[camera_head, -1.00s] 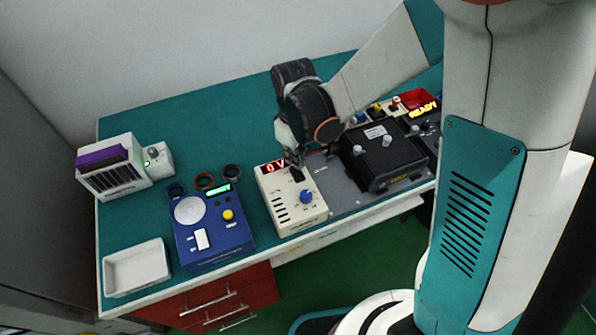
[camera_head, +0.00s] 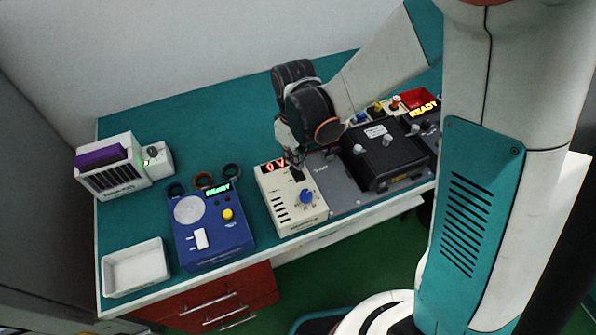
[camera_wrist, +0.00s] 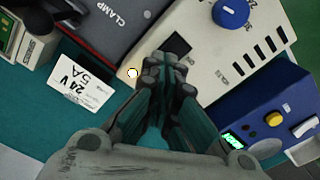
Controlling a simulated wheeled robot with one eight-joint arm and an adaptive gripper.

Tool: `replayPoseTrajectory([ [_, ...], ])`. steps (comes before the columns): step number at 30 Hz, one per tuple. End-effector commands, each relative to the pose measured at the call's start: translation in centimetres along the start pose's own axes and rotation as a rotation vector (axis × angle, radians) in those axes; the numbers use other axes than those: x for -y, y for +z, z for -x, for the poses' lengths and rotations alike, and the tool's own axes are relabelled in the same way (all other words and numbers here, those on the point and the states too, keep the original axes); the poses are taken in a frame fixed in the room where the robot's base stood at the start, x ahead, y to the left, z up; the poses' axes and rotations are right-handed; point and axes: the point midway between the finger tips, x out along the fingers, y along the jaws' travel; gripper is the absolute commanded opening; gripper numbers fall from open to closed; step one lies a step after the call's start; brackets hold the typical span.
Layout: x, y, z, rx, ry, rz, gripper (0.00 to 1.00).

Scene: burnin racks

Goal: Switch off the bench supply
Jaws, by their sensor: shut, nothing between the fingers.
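The bench supply (camera_head: 284,213) is a cream box at the front of the teal bench, with a red display (camera_head: 275,167) reading 0 V. It has a blue knob (camera_head: 306,196) and a dark switch (camera_head: 297,174) on its top. In the wrist view the supply (camera_wrist: 215,60) fills the upper right, with the knob (camera_wrist: 230,12) and part of the dark switch (camera_wrist: 178,46). My gripper (camera_head: 292,160) is shut and empty, its fingertips (camera_wrist: 164,66) right beside the switch and partly covering it. I cannot tell whether they touch it or which way it is set.
A blue device (camera_head: 212,238) with a READY display stands left of the supply. A black clamp box (camera_head: 383,158) stands right. A white tray (camera_head: 136,267) lies front left, a white slotted unit (camera_head: 113,171) behind it.

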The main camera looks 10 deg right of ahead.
Motion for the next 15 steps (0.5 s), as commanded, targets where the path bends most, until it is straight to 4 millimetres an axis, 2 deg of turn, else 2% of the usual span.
replayPoseTrajectory([
  [15, 0.0, 0.0, -0.76, 0.0, 0.0, 0.0, 0.0],
])
